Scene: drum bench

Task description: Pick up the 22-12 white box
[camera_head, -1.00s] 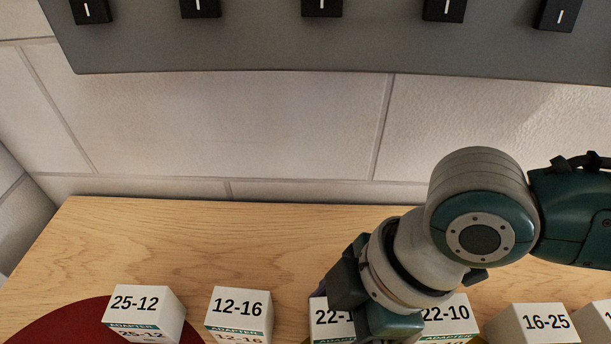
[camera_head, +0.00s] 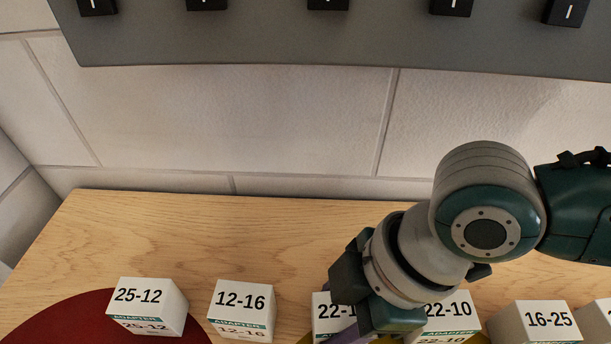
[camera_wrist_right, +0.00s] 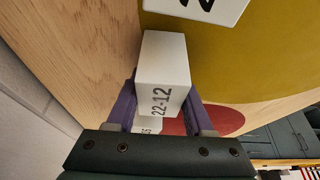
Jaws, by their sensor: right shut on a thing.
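The white 22-12 box (camera_wrist_right: 161,62) sits between the purple fingers of my right gripper (camera_wrist_right: 162,98) in the right wrist view, its printed face towards the palm. The gripper is shut on it. In the head view the same box (camera_head: 322,311) is partly covered by my right gripper (camera_head: 338,335), with only "22-1" readable. It stands in the row at about the height of its neighbours; I cannot tell whether it is clear of the surface. My left gripper is not in view.
The 12-16 box (camera_head: 241,300) and 25-12 box (camera_head: 140,297) stand left. A grey panel (camera_head: 330,45) with black knobs hangs above the wooden bench (camera_head: 200,230).

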